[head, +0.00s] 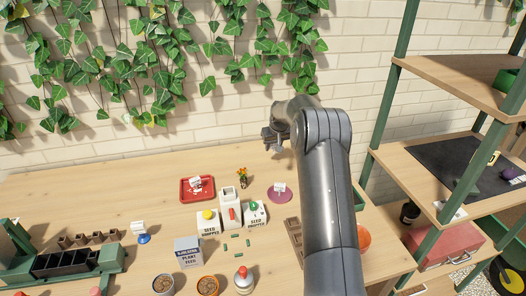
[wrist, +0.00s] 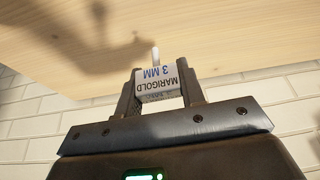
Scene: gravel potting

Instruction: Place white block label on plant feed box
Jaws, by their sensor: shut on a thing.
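My gripper (wrist: 156,80) is shut on a white block label (wrist: 157,84), which reads "MARIGOLD 3 MM" upside down in the wrist view. A thin pale peg shows beyond the label. In the head view my gripper (head: 271,137) is raised above the far part of the table, and the label cannot be made out there. The plant feed box (head: 188,252), grey and white with printed lettering, stands near the front left of the table. My gripper is well apart from it, farther back and to its right.
Two seed hoppers (head: 208,224) and a white dispenser (head: 230,209) stand right of the box. A red tray (head: 184,198) and purple saucer (head: 274,198) each carry a label. A blue-based label (head: 143,239) is left. Cups (head: 163,285) stand in front. The back left table is clear.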

